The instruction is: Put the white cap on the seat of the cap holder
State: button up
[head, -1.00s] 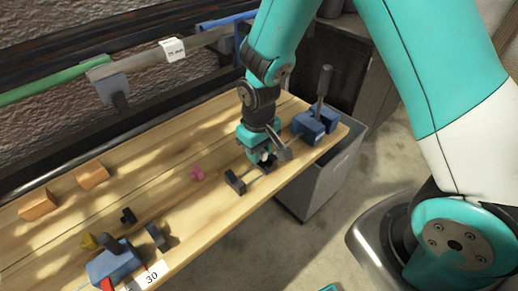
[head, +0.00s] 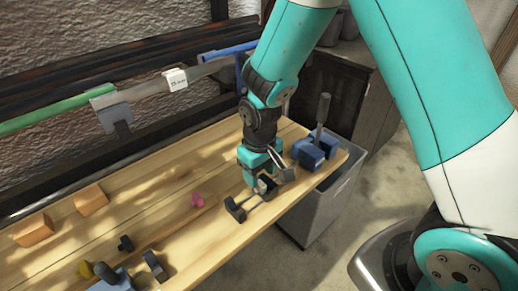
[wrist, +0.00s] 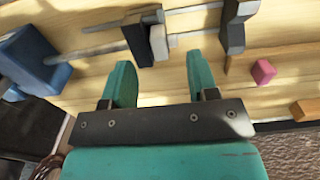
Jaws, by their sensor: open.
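The white cap seems to be the pale block (wrist: 158,42) in the wrist view, standing against a dark upright piece (wrist: 138,40) on thin metal rods. I cannot tell if it rests on a seat. Another dark end piece (wrist: 234,25) stands to its right on the rods; in the head view a dark end piece (head: 235,208) shows left of my gripper. Which of these parts is the cap holder is unclear. My gripper (wrist: 161,72) is open and empty, its teal fingers apart, with the pale block just beyond the tips. In the head view my gripper (head: 258,184) is low over the bench.
A blue block (head: 312,152) with an upright dark handle stands right of my gripper, near the bench (head: 150,200) end. A pink piece (head: 197,199), orange blocks (head: 90,199) and small dark and yellow parts lie to the left. Rails run along the back. The bench's middle left is clear.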

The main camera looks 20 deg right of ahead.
aim_at(259, 183)
notch_tip(259, 183, up, 10)
jog(key=b, duration=0.1)
jog(key=s+a+r+n+y, duration=0.1)
jog(key=s+a+r+y, duration=0.1)
jog(key=s+r, duration=0.3)
jog(key=s+a+r+n+y, duration=0.2)
jog(key=s+r, duration=0.2)
jog(key=s, duration=0.9)
jog(key=shift+s+a+r+n, duration=0.25)
jog(key=shift+a+r+n, duration=0.05)
jog(key=shift+a+r, duration=0.1)
